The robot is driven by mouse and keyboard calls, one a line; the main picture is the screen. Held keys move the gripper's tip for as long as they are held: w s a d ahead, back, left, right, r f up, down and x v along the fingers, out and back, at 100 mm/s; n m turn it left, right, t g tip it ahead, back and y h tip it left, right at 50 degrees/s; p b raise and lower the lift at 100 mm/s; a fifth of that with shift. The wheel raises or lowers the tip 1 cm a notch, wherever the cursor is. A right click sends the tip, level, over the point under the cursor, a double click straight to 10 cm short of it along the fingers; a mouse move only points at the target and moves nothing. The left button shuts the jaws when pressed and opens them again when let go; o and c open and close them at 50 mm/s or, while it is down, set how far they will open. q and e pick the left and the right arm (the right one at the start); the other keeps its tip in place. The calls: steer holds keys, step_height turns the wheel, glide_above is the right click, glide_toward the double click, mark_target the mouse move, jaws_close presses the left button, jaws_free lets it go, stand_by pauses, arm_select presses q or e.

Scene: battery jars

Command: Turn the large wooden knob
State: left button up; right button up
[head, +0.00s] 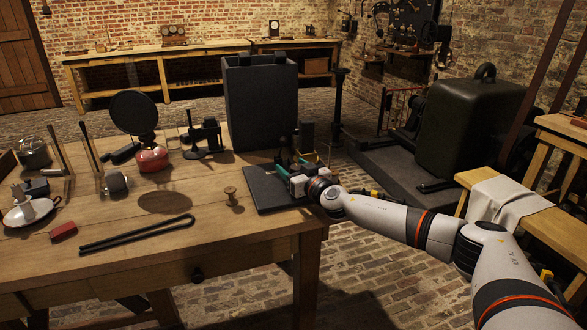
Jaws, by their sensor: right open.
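My right arm comes in from the right, and my right gripper (285,168) is over a dark flat slab (263,190) near the table's right edge. The gripper is open, small and partly hidden by its own wrist. Small upright dark parts stand right beside it, and I cannot tell whether it touches them. I cannot make out a large wooden knob for certain; one at the gripper may be hidden. A small tan, spool-shaped piece (231,195) stands on the wood left of the slab, apart from the gripper. My left gripper is not in view.
A tall dark box (262,103) stands behind the slab. A stool with cloth (506,208) stands at right.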

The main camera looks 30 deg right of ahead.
steer(key=c, duration=1)
steer(key=shift+m+h, duration=0.3)
steer(key=shift+h, duration=0.1)
